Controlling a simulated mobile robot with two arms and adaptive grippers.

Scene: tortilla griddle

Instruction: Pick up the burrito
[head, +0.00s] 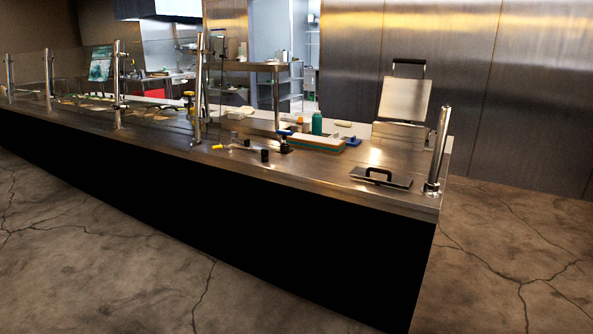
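I cannot make out the burrito for certain. A small pale tan, elongated item (343,124) lies on the far side of the steel counter (325,189), left of the open press; it is too small to tell if it is a burrito. A tortilla press or griddle (404,99) with its lid raised stands near the counter's right end. Neither of my grippers is in view.
A black-handled flat press (380,177) lies at the counter's front right, beside a steel post (438,150). A cutting board (315,143), a teal bottle (317,123) and small dark containers stand mid-counter. Glass guards cover the left part. Cracked floor (120,270) in front is clear.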

